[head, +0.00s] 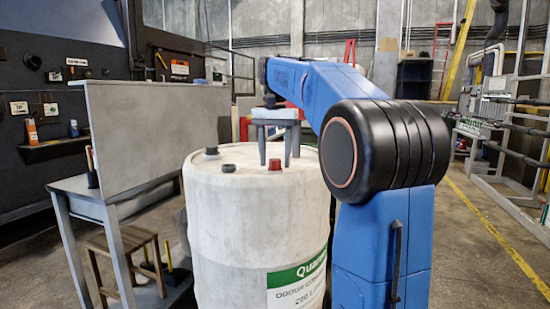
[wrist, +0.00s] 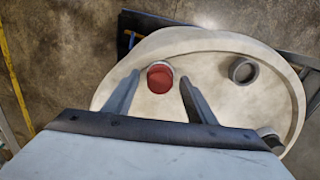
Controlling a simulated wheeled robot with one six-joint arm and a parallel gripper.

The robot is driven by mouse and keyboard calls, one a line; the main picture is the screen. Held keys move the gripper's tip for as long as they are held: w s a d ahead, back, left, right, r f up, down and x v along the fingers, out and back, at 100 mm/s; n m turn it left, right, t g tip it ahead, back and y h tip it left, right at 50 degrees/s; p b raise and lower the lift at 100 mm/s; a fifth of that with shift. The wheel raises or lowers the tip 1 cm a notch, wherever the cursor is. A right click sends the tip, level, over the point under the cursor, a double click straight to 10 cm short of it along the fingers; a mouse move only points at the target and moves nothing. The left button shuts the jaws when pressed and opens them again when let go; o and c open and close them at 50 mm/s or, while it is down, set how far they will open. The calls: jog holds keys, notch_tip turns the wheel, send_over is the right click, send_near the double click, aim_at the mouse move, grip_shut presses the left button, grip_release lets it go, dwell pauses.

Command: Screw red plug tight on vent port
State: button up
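The red plug (head: 275,165) sits on the top of the white drum (head: 235,225), near its front edge. In the wrist view the red plug (wrist: 160,79) shows round with a pale rim around its base. I cannot tell how tightly it is seated. My gripper (head: 275,158) points down over the drum top. Its two fingers are spread, and in the wrist view the gripper (wrist: 159,82) has the plug between its fingertips, with a visible gap on each side. A dark open ring-shaped port (head: 229,168) is left of the plug; the ring (wrist: 243,70) also shows in the wrist view.
A dark cap (head: 211,152) stands near the drum's left rim, and it also shows in the wrist view (wrist: 268,136). A workbench with an upright grey panel (head: 150,130) stands close on the left, with a wooden stool (head: 125,240) below. Floor is open at right.

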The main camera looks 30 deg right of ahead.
jog(key=shift+c, duration=0.4)
jog(key=n, duration=1.5)
jog(key=shift+n, duration=0.3)
jog(key=n, duration=0.5)
dwell(0.3)
jog(key=c, duration=1.1)
jog(key=shift+m, duration=3.2)
jog(key=shift+c, duration=0.3)
